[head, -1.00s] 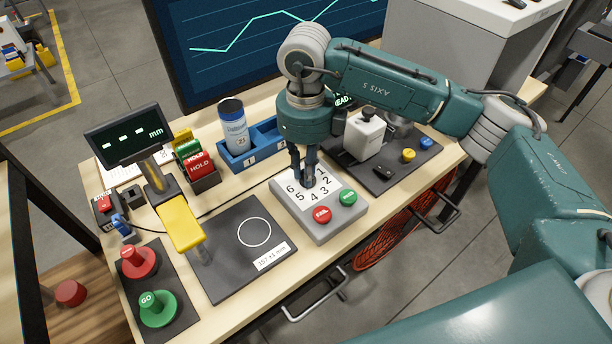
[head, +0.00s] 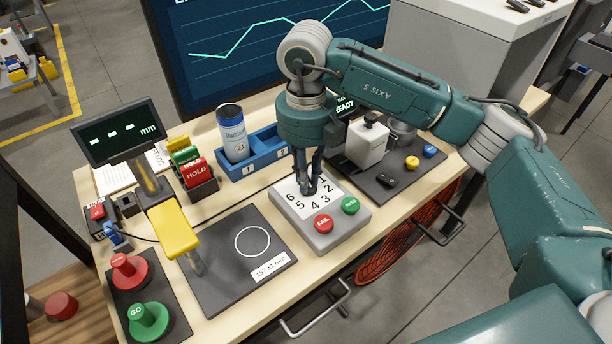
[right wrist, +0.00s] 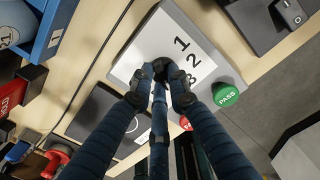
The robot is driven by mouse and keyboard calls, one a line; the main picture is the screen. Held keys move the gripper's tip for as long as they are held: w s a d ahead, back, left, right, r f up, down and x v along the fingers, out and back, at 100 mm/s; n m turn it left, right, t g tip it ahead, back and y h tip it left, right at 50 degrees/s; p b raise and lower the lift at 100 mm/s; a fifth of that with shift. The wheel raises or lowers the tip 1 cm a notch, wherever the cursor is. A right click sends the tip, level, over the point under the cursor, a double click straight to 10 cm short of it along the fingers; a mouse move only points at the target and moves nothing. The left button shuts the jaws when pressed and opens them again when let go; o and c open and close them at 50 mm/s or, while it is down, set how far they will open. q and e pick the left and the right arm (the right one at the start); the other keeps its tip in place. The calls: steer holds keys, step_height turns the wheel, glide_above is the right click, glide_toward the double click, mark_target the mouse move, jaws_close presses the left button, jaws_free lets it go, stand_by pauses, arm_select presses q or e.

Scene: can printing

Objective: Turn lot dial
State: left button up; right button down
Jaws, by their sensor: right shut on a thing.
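The grey dial box (head: 330,240) stands on the bench with a white plate numbered 1 to 6. The lot dial sits in the middle of this ring of numbers, mostly hidden by my fingers. My right gripper (head: 309,189) points down at the plate, its dark fingers shut on the dial. In the right wrist view, the fingertips (right wrist: 161,75) close in beside the numbers 1, 2 and 3 on the plate (right wrist: 164,31). Which number the dial points at cannot be told. My left gripper is not in view.
A red FAIL button (head: 323,223) and green PASS button (head: 350,205) sit close to the gripper. A blue tray (head: 262,157) with a can (head: 233,135) stands behind left. A dark printer base (head: 395,177) is right, a gauge mat (head: 225,285) left.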

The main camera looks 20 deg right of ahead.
steer(key=shift+w+r, duration=0.15)
steer(key=c, duration=1.7)
jaws_free()
steer(key=shift+o, duration=0.2)
step_height(320, 180, up, 12)
